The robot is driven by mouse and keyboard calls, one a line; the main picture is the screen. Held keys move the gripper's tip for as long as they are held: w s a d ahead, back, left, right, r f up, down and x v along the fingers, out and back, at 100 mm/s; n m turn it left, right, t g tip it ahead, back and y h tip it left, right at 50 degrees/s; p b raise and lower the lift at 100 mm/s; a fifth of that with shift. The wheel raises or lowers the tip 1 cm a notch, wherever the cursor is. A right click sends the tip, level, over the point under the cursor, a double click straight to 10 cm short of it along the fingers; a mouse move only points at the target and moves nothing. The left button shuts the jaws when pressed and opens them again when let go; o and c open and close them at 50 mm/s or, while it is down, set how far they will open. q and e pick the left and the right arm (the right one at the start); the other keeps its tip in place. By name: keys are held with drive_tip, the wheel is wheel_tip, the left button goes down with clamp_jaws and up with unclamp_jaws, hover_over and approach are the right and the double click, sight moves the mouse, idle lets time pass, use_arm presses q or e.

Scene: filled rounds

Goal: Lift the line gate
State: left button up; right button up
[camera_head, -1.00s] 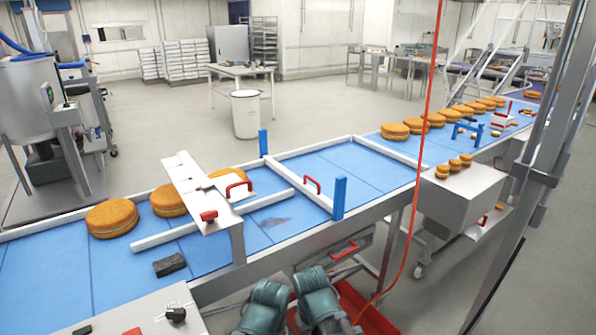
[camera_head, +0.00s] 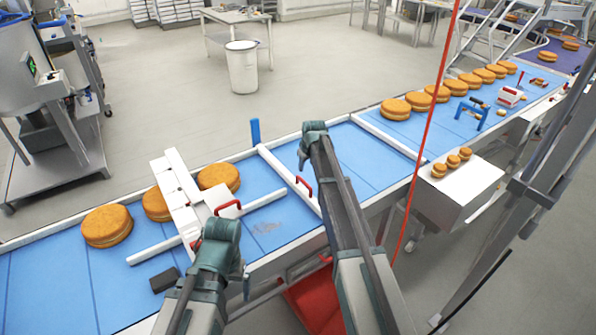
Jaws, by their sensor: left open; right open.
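The line gate (camera_head: 278,169) is a white bar lying across the blue belt, with a red handle (camera_head: 304,186) on it. A blue post (camera_head: 255,132) stands at its far end; its near end is hidden behind my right arm. My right gripper (camera_head: 314,131) is open and empty, over the belt beyond and to the right of the handle. My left gripper (camera_head: 219,234) is open at the near side of the belt, by the white bridge plate, left of and nearer than the gate. Neither gripper touches the gate handle, as far as I can see.
Orange filled rounds (camera_head: 107,226) sit on the belt at left, partly under a white bridge (camera_head: 178,190) with a red handle (camera_head: 228,208). More rounds (camera_head: 396,109) stand farther right. A dark block (camera_head: 165,280) lies at the near left. A red cable (camera_head: 428,122) hangs at right.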

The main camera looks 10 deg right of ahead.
sight(304, 181)
drive_tip(key=shift+s+f, duration=0.1)
drive_tip(key=b+x, duration=1.2)
drive_tip(key=x, duration=0.1)
drive_tip(key=shift+f+b, duration=0.3)
clamp_jaws()
idle(1.1)
